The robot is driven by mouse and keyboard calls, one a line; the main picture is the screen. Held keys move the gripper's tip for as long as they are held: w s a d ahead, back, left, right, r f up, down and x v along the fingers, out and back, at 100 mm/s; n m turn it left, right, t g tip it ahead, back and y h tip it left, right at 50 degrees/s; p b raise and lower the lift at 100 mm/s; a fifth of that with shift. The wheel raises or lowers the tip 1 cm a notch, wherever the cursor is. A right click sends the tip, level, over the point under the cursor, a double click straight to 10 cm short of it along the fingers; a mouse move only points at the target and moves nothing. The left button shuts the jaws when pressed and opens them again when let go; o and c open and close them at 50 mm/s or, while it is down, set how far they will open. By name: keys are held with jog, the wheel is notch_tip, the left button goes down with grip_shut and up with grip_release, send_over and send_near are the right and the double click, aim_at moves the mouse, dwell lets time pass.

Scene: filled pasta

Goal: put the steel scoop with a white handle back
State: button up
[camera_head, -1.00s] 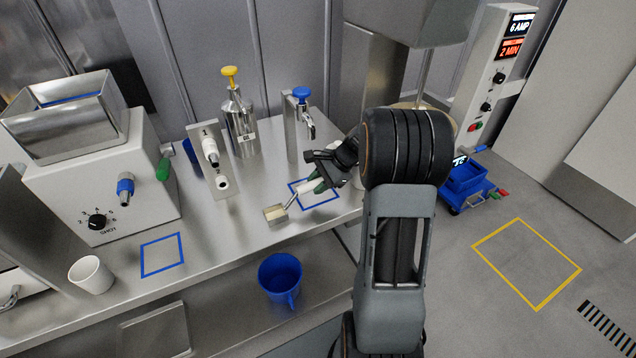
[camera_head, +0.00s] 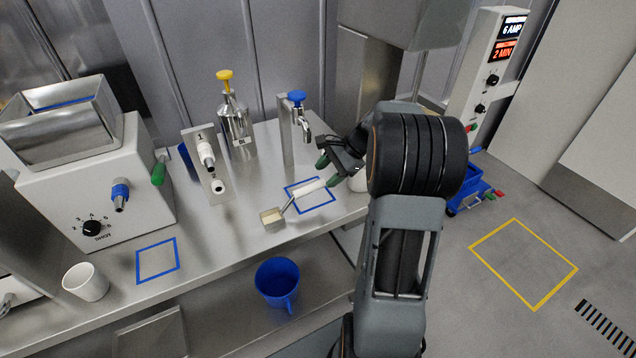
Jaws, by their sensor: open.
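The steel scoop (camera_head: 273,216) lies on the steel counter (camera_head: 225,240), its square bowl towards the left front and pale contents showing in it. Its white handle (camera_head: 309,188) points to the back right and lies across the blue-outlined square (camera_head: 316,207) under the blue-topped tap. My gripper (camera_head: 327,172) is open, with its green-tipped fingers just beyond the right end of the handle. I see a gap between fingers and handle; exact contact at the far finger is hard to tell.
A tap with a blue knob (camera_head: 297,97) stands behind the square. A steel dispenser with a yellow top (camera_head: 233,115) and a bracket with white handles (camera_head: 205,155) stand left of it. A white cup (camera_head: 87,281) is at the front left. A blue mug (camera_head: 277,282) is on the lower shelf.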

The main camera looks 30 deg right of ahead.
jog(key=v, duration=0.5)
jog(key=s+a+n+t+h, duration=0.1)
jog(key=s+a+n+h, duration=0.6)
jog(key=s+a+n, duration=0.8)
jog(key=shift+a+f+n, duration=0.15)
jog(key=shift+a+n, duration=0.75)
jog(key=shift+a, duration=0.05)
